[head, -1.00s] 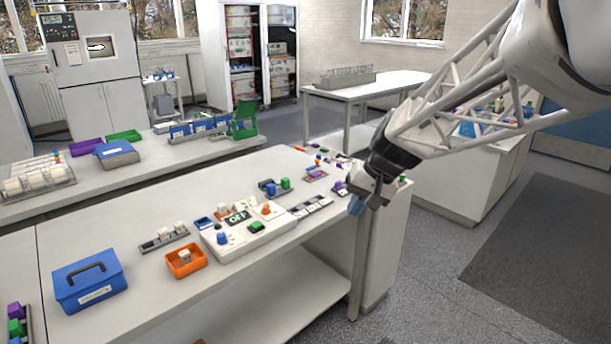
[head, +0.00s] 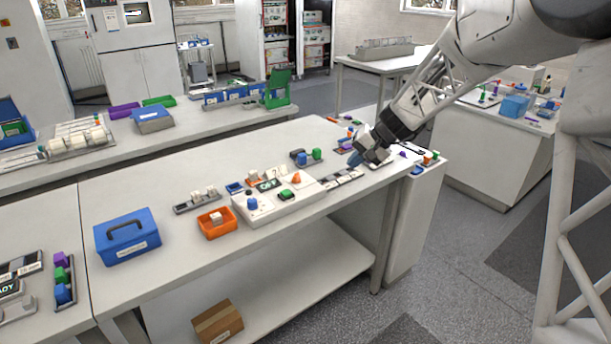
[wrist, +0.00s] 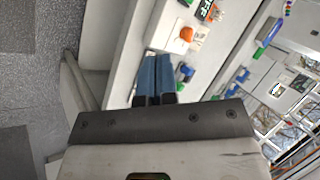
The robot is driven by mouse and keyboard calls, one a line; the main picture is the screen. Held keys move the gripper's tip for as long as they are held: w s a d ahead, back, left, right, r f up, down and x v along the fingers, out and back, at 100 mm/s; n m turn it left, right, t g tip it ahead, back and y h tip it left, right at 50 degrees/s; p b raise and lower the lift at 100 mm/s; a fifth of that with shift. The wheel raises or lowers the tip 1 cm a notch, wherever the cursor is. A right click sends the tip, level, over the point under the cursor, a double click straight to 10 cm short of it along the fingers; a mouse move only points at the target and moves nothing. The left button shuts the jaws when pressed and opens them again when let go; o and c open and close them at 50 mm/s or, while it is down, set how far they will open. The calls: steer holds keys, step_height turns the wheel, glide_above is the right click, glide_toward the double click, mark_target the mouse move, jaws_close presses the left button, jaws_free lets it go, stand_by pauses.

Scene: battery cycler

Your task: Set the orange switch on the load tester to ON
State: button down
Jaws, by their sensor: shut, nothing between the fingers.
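The load tester (head: 272,208) is a white sloped box on the front bench, and its dark display (head: 268,185) reads OFF in the head view. The orange switch (head: 296,178) sits at its right end, beside a green button (head: 286,194). In the wrist view the orange switch (wrist: 186,33) is up and right of the fingertips, with the display (wrist: 208,9) partly cut off. My gripper (head: 354,161) is shut and empty, to the right of the tester over the bench's right end. Its blue fingers (wrist: 154,60) lie together in the wrist view, apart from the switch.
Dark flat modules (head: 341,179) lie between the tester and my gripper. Blue and green blocks (head: 308,156) stand behind the tester. An orange bin (head: 218,233) and a blue case (head: 127,249) stand to its left. The bench's front edge is close by.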

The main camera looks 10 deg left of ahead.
mark_target(298, 179)
steer(key=w+a+f+y, duration=0.1)
steer(key=w+a+f, duration=0.1)
steer(key=w, duration=0.3)
steer(key=w+a+f, duration=0.2)
steer(key=w+f, duration=0.3)
steer(key=shift+w+a+y, duration=0.25)
steer(key=shift+a+y, duration=0.1)
steer(key=shift+y, duration=0.05)
steer(key=x, duration=1)
steer(key=shift+w+a, duration=0.15)
steer(key=shift+a, duration=0.9)
steer(key=shift+w+a, duration=0.1)
steer(key=shift+a, duration=0.85)
